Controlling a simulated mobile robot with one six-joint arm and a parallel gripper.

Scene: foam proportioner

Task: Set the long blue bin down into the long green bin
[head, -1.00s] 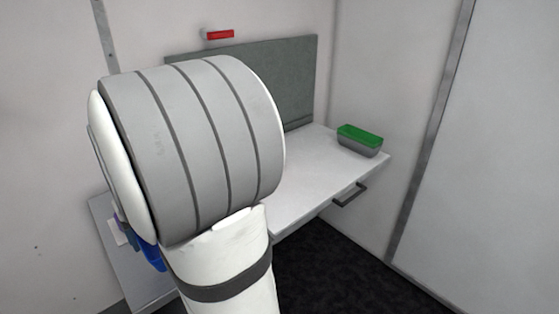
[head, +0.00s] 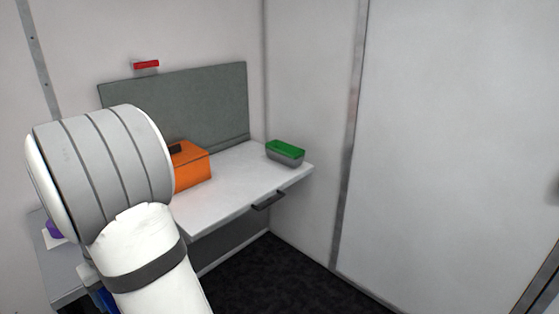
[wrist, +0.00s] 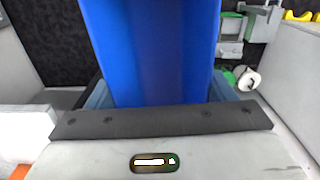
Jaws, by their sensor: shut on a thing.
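The long blue bin (wrist: 150,50) fills the middle of the wrist view. My gripper (wrist: 160,98) is shut on it, with a finger showing at each side of the bin. In the head view only a small blue part (head: 104,298) shows low at the left, beside my arm; the arm hides my gripper there.
An orange box (head: 192,166) stands on the white counter (head: 235,178), partly behind my arm. A drawer handle (head: 268,201) sticks out from its front. A lower grey surface at the left holds a purple item (head: 54,230). Dark floor lies open in front.

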